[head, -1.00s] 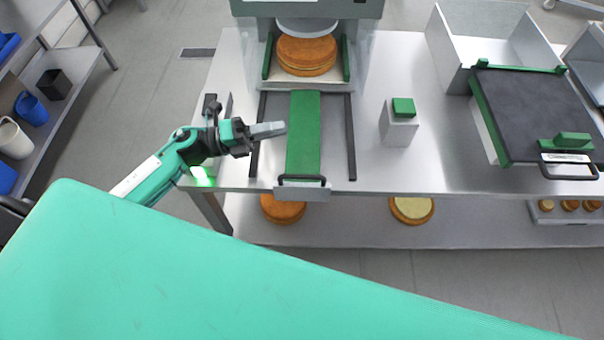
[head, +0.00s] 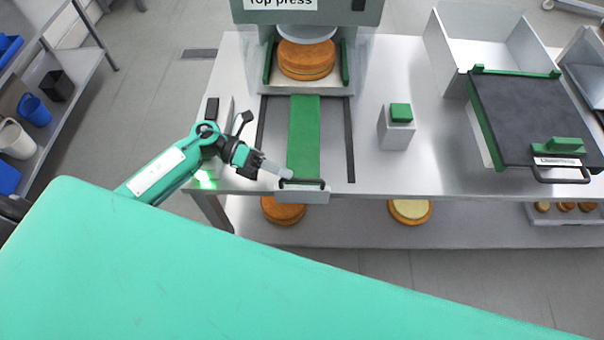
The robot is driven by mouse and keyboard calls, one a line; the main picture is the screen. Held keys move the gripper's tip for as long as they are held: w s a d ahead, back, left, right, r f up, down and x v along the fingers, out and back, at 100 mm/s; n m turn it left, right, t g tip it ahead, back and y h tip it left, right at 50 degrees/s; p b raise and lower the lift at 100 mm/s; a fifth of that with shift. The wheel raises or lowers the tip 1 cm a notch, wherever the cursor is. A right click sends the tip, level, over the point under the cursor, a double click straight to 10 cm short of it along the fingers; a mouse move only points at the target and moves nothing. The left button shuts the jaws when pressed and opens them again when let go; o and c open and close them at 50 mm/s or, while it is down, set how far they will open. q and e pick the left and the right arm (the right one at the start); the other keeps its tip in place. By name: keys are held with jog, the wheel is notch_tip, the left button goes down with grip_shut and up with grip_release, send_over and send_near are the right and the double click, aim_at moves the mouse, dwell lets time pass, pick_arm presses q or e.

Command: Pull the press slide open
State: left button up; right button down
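The press (head: 330,12), labelled "Top press", stands at the back of the steel table. A round cake (head: 306,58) sits in it under the pale plunger. The press slide (head: 304,135) is a green strip running from the press toward the table's front edge. Its front plate (head: 303,197) carries a dark bar handle (head: 301,183). My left gripper (head: 286,173) is just left of the handle, its fingertips close to it. I cannot tell whether they touch it, or whether the fingers are open. My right gripper is not in view.
A grey block with a green button (head: 401,113) stands right of the slide. A dark hinged plate (head: 540,115) and an open metal bin (head: 480,40) are further right. Filled rounds (head: 410,211) lie on the lower shelf. Dark rails (head: 349,140) flank the slide.

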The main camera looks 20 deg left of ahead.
aim_at(302, 179)
pick_arm(q)
jog(key=shift+p+x, duration=0.6)
jog(key=shift+x, duration=2.1)
grip_shut()
